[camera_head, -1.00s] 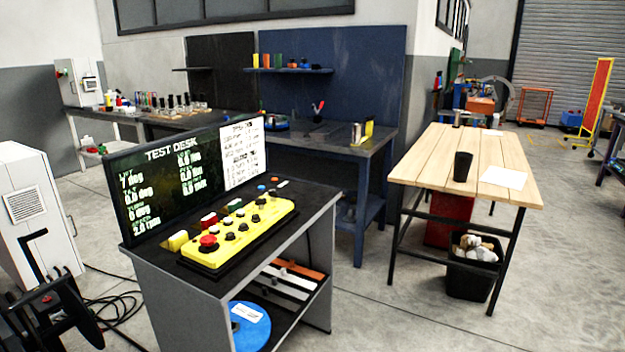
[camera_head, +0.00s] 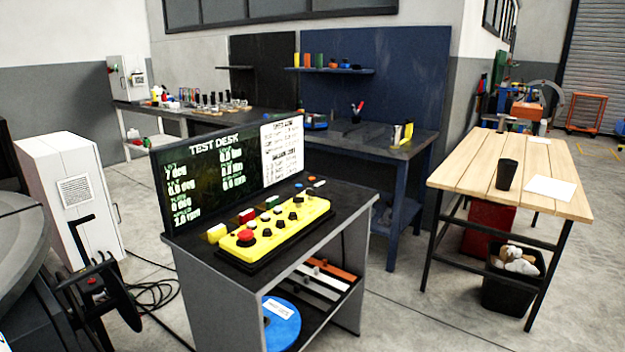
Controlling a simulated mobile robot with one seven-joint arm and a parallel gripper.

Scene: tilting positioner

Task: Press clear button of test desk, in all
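The test desk (camera_head: 345,209) stands in the middle of the head view, with a dark top and grey sides. A yellow control panel (camera_head: 275,232) with a red mushroom button (camera_head: 246,237) and several black knobs lies on it. I cannot read which one is the clear button. A screen (camera_head: 230,170) headed TEST DESK stands at the back with readouts and a white list. My gripper is not in view.
A wooden table (camera_head: 467,172) with a black cup stands at the right, a black bin (camera_head: 510,298) below it. A white cabinet (camera_head: 70,200) and dark round machinery (camera_head: 25,240) stand at the left. Cables lie on the floor. Floor between desk and table is clear.

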